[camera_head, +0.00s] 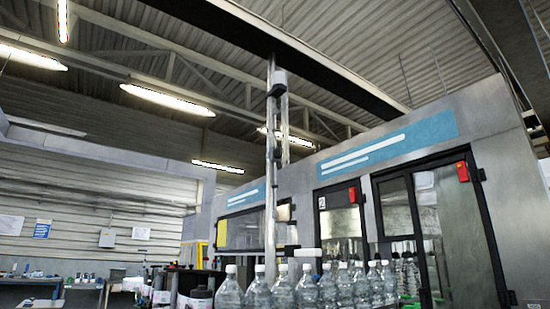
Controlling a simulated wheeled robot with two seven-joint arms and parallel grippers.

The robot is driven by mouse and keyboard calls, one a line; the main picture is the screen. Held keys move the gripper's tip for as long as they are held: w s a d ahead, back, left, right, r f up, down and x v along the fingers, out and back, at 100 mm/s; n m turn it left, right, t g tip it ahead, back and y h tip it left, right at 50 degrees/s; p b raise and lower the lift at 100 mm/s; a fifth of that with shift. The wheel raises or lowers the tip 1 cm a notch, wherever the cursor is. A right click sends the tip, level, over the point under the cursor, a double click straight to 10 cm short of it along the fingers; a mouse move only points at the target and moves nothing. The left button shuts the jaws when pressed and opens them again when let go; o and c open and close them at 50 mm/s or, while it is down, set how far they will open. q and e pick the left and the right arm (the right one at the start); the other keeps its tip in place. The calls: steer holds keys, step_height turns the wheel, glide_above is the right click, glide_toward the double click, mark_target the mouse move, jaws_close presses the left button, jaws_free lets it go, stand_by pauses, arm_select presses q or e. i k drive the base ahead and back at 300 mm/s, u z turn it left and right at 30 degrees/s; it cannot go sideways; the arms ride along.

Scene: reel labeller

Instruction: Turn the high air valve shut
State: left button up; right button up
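A vertical metal pipe (271,170) stands near the middle of the head view and rises to a dark overhead beam. High on it is a small white and dark fitting (279,80), which may be the air valve. It is too small to tell whether a handle is on it or how it is turned. Neither of my grippers shows in this view.
A large grey machine (490,115) with blue panels and glass doors fills the right side. Several clear bottles with white caps (305,285) stand in a row at the bottom. Workbenches (40,282) stand at the lower left. The space around the upper pipe looks open.

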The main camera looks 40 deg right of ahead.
mark_target(277, 153)
steer(key=z, duration=1.1)
